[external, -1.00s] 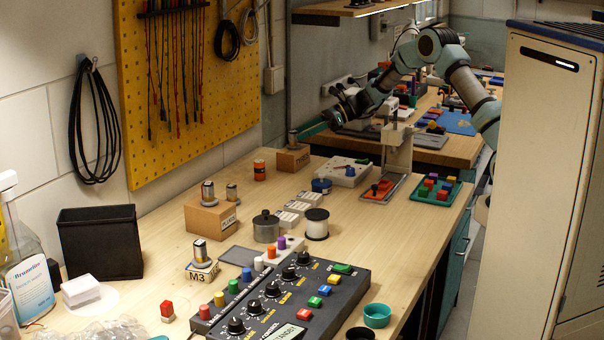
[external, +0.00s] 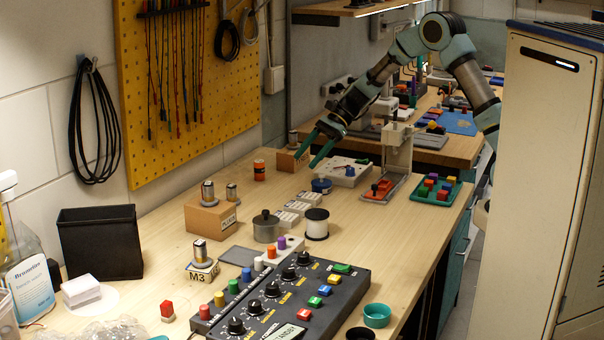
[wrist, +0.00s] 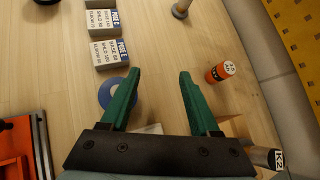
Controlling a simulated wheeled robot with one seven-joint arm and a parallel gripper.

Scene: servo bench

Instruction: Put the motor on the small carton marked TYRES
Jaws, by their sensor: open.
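Several silver motor-like cylinders are in the external view: one (external: 208,190) on the near brown carton (external: 205,218), one (external: 232,192) behind it, one (external: 200,250) on a stand marked M3, and one (external: 293,137) on the far brown carton (external: 286,160). I cannot tell which is the task's motor. The far carton's label is partly covered by my finger and I cannot read it surely. My gripper (external: 305,160) is open and empty, its green fingers pointing down above the bench beside the far carton. In the wrist view a cylinder marked K2 (wrist: 275,158) is right of the gripper (wrist: 160,78).
An orange cylinder (external: 259,170), blue tape roll (external: 321,185), white boxes (external: 286,218), a grey pot (external: 265,227) and a white spool (external: 316,224) stand nearby. A press-like stand (external: 397,150) is to the right.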

